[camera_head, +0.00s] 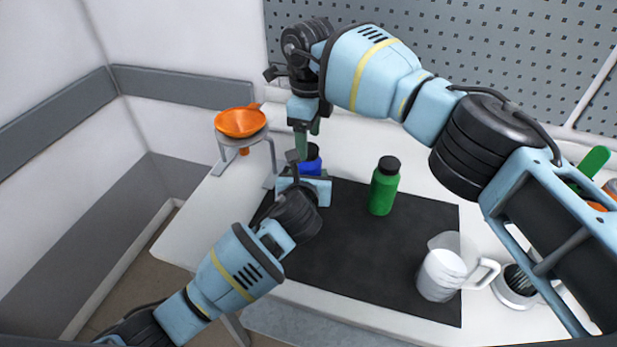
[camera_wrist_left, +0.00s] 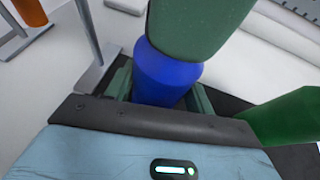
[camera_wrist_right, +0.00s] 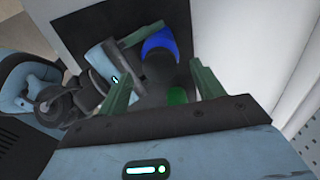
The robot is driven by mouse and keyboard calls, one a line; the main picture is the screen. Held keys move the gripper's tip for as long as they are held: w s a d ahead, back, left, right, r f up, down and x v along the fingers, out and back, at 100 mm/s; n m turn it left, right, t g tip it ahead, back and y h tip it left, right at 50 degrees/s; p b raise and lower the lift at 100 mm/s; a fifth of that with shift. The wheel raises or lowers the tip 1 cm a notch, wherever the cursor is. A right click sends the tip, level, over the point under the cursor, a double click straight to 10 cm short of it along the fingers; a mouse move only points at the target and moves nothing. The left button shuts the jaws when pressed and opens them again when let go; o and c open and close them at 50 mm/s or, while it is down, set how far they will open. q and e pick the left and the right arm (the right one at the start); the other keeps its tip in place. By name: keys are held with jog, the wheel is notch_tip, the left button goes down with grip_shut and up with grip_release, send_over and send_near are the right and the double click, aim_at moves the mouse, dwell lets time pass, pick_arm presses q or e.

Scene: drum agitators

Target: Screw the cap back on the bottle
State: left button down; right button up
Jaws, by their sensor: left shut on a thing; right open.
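The blue bottle (camera_head: 310,167) stands at the back left of the black mat, and its body also shows in the left wrist view (camera_wrist_left: 163,75). My left gripper (camera_head: 308,181) is shut around its body. A black cap (camera_head: 312,150) sits at the bottle's top; the right wrist view shows this cap (camera_wrist_right: 160,68) from above. I cannot tell how tightly it sits. My right gripper (camera_head: 305,133) is open, pointing down over the bottle, with the cap between its fingers in the picture. In the left wrist view a green finger of the right gripper (camera_wrist_left: 197,28) hides the cap.
A green bottle with a black cap (camera_head: 384,188) stands on the black mat (camera_head: 340,250), right of the blue one. An orange funnel (camera_head: 240,122) rests on a stand at the left. A white jug (camera_head: 440,275) stands front right. The mat's middle is clear.

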notch_tip(320, 180, up, 10)
dwell(0.4)
pick_arm(q)
jog(key=shift+c, duration=2.3)
grip_release()
jog(key=shift+s, duration=0.1)
pick_arm(e)
jog(key=shift+f, duration=0.1)
pick_arm(q)
jog(key=shift+v, duration=3.8)
pick_arm(e)
jog(key=shift+f, duration=0.1)
